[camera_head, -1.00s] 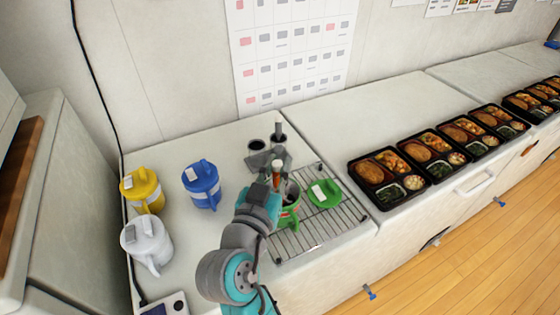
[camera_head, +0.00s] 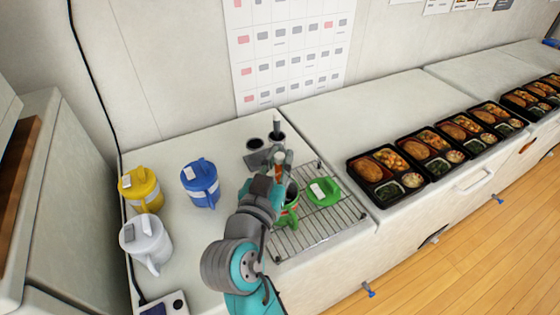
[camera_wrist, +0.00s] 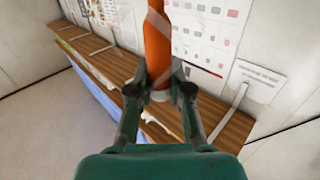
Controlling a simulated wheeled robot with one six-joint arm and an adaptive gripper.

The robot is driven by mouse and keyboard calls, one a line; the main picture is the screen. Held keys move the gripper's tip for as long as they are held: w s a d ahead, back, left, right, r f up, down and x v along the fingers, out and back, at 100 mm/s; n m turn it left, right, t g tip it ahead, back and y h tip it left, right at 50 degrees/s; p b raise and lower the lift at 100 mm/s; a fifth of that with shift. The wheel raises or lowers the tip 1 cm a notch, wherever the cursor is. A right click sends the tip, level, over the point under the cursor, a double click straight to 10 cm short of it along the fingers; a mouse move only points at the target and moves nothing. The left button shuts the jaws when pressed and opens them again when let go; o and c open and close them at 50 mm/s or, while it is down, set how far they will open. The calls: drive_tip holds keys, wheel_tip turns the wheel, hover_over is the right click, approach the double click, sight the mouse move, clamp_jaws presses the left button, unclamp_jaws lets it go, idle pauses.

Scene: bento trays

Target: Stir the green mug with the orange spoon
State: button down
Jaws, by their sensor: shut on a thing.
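My gripper (camera_head: 279,170) is shut on the orange spoon (camera_head: 278,172), holding it upright over the green mug. The spoon's orange handle (camera_wrist: 157,45) fills the space between my fingers in the wrist view. The green mug (camera_head: 290,218) stands on the wire rack, partly hidden behind my wrist. Its dark opening shows beside my gripper, and the spoon's lower end is hidden, so I cannot tell how deep it sits.
The wire rack (camera_head: 318,236) lies near the counter's front right edge. A dark holder (camera_head: 256,160) with another utensil stands behind. Blue (camera_head: 200,184), yellow (camera_head: 141,190) and white (camera_head: 146,242) lidded mugs stand left. Bento trays (camera_head: 388,190) line the right counter.

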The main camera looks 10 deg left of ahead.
drive_tip(key=shift+r, duration=2.75)
drive_tip(key=shift+r, duration=2.4)
